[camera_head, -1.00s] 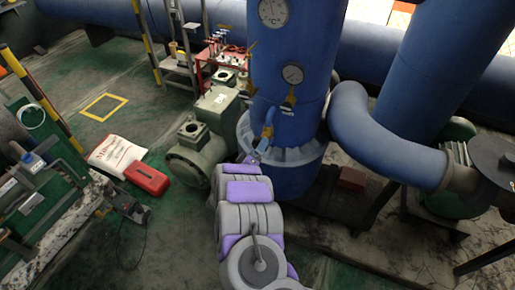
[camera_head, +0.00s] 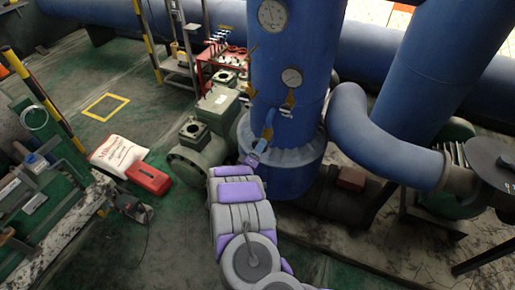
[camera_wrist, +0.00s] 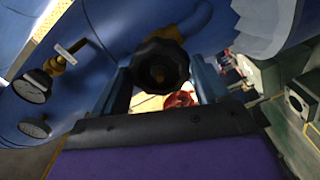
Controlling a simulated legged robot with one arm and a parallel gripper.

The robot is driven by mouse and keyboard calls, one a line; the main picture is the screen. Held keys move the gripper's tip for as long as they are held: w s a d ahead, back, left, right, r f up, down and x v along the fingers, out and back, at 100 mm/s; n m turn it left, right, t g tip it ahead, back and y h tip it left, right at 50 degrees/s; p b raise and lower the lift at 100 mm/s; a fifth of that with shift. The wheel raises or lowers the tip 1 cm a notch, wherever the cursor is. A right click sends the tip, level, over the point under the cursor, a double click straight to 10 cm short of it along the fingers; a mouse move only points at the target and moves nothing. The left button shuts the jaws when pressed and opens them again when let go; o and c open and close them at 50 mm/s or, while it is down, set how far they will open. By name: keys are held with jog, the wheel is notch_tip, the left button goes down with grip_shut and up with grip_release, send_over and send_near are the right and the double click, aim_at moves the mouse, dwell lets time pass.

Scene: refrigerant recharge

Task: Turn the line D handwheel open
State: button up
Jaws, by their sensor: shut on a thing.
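A black handwheel (camera_wrist: 160,66) with a lobed rim shows in the middle of the wrist view, at the end of a blue bent pipe (camera_wrist: 205,18). My gripper (camera_wrist: 160,82) has one finger on each side of the handwheel and is shut on its rim. In the head view my gripper (camera_head: 257,150) is at the blue column (camera_head: 290,115), just below the bent pipe (camera_head: 268,122). The handwheel is hidden there by the gripper. I cannot read a line letter on it.
Pressure gauges (camera_head: 292,77) with brass valves sit on the column above the gripper. A green-grey pump (camera_head: 200,150) stands close to the left. A red box (camera_head: 148,178) and a white sack (camera_head: 115,153) lie on the floor. A thick blue elbow pipe (camera_head: 375,135) is at the right.

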jog(key=n+p, duration=0.3)
jog(key=shift+s+f, duration=0.15)
jog(key=shift+f, duration=0.1)
dwell(0.4)
jog(key=shift+f+n+p, duration=0.1)
jog(key=shift+n+p, duration=1.65)
jog(key=shift+n, duration=0.75)
